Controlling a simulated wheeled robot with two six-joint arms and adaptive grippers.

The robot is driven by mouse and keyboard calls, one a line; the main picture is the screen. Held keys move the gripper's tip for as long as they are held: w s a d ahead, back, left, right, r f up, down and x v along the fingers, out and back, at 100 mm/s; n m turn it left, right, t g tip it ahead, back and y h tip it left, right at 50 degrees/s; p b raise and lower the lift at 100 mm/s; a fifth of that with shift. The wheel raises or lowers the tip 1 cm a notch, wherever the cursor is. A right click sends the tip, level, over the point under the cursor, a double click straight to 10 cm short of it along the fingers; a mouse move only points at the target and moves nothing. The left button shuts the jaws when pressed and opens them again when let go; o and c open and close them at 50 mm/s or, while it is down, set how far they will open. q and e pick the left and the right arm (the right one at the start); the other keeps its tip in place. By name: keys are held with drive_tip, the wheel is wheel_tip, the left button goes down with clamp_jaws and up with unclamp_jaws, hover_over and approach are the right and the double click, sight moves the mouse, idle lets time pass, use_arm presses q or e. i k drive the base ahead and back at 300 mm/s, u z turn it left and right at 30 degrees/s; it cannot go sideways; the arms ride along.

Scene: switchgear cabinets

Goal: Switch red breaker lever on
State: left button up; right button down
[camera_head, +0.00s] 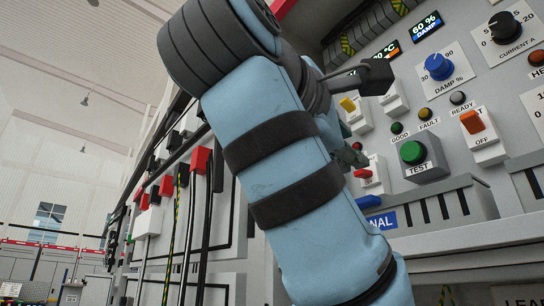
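An orange-red lever (472,121) sits on a white plate marked OFF on the control panel at the right. A smaller red lever (364,173) sits on another white plate, partly hidden behind my arm. One light-blue arm of mine, seemingly the right, rises from the bottom and covers the middle of the view. Dark parts near its far end show beside the panel, and its gripper (350,155) is mostly hidden behind the arm. I cannot tell whether it is open or shut. My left gripper is not in view.
A yellow lever (348,104), a green TEST button (412,152), a blue knob (438,67) and a black knob (504,28) are close by on the panel. A grey slotted ledge (440,205) juts out below. Open hall space shows at far left.

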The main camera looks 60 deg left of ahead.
sight(363, 173)
drive_tip(key=z, duration=0.25)
drive_tip(key=i, duration=0.15)
drive_tip(key=u, duration=1.5)
